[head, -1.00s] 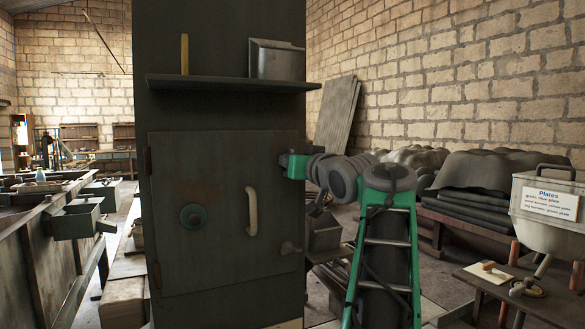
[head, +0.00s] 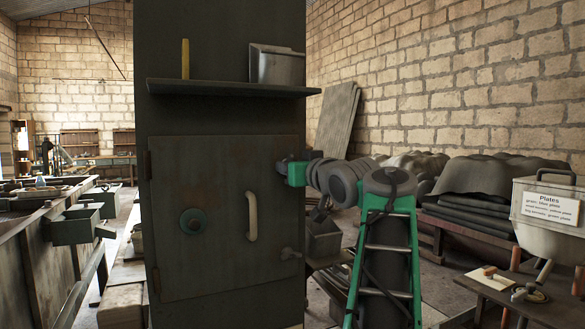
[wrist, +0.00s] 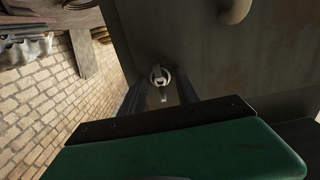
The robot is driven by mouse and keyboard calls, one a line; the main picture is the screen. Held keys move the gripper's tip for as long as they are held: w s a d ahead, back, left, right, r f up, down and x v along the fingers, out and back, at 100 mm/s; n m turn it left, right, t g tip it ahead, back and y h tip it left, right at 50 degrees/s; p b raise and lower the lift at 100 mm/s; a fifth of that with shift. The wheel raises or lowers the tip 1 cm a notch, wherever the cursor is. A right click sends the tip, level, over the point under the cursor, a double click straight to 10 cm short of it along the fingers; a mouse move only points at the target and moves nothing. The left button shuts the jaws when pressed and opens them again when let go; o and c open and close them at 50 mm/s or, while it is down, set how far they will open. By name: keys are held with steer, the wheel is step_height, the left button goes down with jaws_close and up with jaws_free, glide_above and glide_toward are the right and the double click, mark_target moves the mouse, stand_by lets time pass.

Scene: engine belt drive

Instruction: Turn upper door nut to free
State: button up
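The grey metal door (head: 215,210) is shut, with a pale handle (head: 251,215) and a round teal knob (head: 193,221). My gripper (head: 280,168) is at the door's upper right edge and hides the upper nut in the head view. In the wrist view the upper door nut (wrist: 160,76) is a small pale metal piece with a looped shape. My two dark fingers (wrist: 160,92) stand apart on either side of it, with gaps showing. I cannot tell whether either finger touches it. The lower door nut (head: 290,253) sits at the door's lower right edge.
A shelf (head: 230,88) with a yellow bar (head: 185,58) and a metal box (head: 277,62) juts out above the door. A bin (head: 323,240) stands right of the cabinet. A stone wall (head: 450,80) lies behind. A table with a labelled container (head: 545,208) is at the right.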

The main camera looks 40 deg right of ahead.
steer(key=shift+o, duration=0.3)
steer(key=b+v, duration=0.1)
steer(key=v, duration=0.7)
